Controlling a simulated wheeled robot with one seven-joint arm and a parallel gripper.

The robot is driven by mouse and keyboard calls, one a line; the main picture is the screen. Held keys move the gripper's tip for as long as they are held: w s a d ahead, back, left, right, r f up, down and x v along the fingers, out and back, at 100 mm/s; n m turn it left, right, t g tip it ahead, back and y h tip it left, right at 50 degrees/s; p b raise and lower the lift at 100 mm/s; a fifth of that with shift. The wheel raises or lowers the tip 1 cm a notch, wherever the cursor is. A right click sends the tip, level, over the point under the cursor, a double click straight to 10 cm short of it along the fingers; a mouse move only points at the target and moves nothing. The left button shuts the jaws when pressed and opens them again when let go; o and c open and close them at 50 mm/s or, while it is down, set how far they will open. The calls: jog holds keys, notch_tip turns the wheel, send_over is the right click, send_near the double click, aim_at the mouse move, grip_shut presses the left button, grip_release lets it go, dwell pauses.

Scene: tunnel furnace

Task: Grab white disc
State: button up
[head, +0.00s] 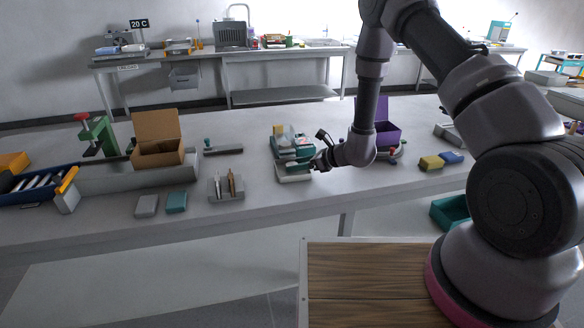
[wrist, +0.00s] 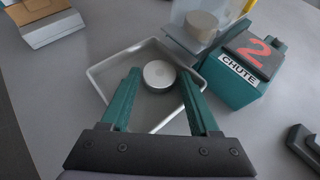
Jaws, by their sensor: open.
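The white disc (wrist: 159,75) lies in a shallow light-grey tray (wrist: 103,75) in the wrist view, towards the tray's far side. My gripper (wrist: 162,88) is open, with its two green fingers apart over the tray. The disc shows between and slightly beyond the fingertips, and I see no finger closed on it. In the head view my gripper (head: 312,164) is at the tray (head: 293,179) on the long table. The disc cannot be made out in that view.
A green box marked "2 CHUTE" (wrist: 240,72) stands against the tray's right side. A tan round piece (wrist: 201,26) sits in a clear holder behind it. A cardboard box (head: 158,145) stands left and a purple box (head: 386,135) right. Bare table lies left of the tray.

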grip_shut()
jog(key=shift+r, duration=0.15)
